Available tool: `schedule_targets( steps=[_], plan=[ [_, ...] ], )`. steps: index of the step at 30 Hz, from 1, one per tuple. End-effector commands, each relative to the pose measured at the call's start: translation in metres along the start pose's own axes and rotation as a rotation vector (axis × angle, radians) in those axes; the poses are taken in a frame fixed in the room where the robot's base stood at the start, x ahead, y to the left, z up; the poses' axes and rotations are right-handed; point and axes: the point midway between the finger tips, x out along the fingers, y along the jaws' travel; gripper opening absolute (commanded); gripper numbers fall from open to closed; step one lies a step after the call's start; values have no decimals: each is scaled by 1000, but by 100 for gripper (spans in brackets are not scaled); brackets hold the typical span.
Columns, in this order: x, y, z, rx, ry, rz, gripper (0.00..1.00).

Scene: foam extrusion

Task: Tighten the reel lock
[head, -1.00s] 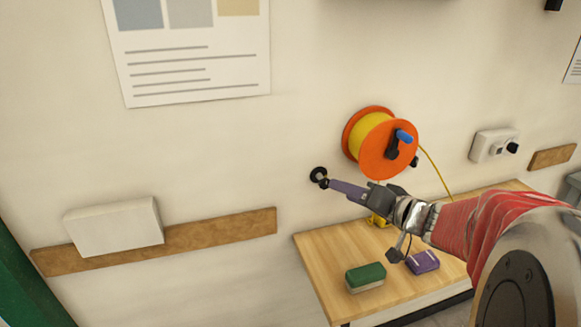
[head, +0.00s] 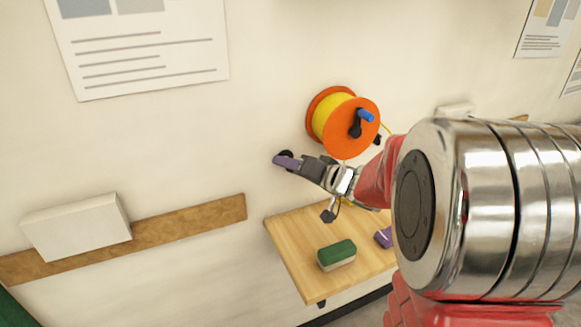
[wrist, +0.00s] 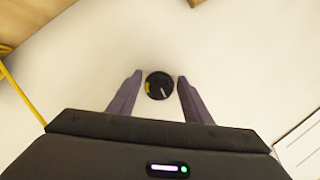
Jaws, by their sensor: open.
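The black round knob (wrist: 159,86) on the wall has a white pointer line and a yellow mark at its left edge. In the wrist view it sits between the tips of my open gripper (wrist: 159,77), with a gap on each side. In the head view the purple fingers of my gripper (head: 279,161) partly cover the knob (head: 287,154). The reel (head: 370,137) has orange flanges, yellow line wound on it and a blue crank handle (head: 365,115). It is mounted on the wall, above and right of my gripper.
A wooden table (head: 290,237) stands below, with a green-topped block (head: 337,254) and a purple block (head: 383,237). A yellow line (wrist: 22,92) runs at the left of the wrist view. A white box (head: 75,227) sits at the wooden rail (head: 190,223).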

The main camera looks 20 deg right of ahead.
Motion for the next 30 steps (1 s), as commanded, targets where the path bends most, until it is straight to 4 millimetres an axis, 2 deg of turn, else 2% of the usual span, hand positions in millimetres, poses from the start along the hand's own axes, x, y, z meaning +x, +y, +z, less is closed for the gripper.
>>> schedule_targets(
  steps=[2,19,30],
  plan=[
    [0,0,0,0,0,0,44],
    [-1,0,0,0,1,1,4],
    [-1,2,0,39,1,-13,4]
  ],
)
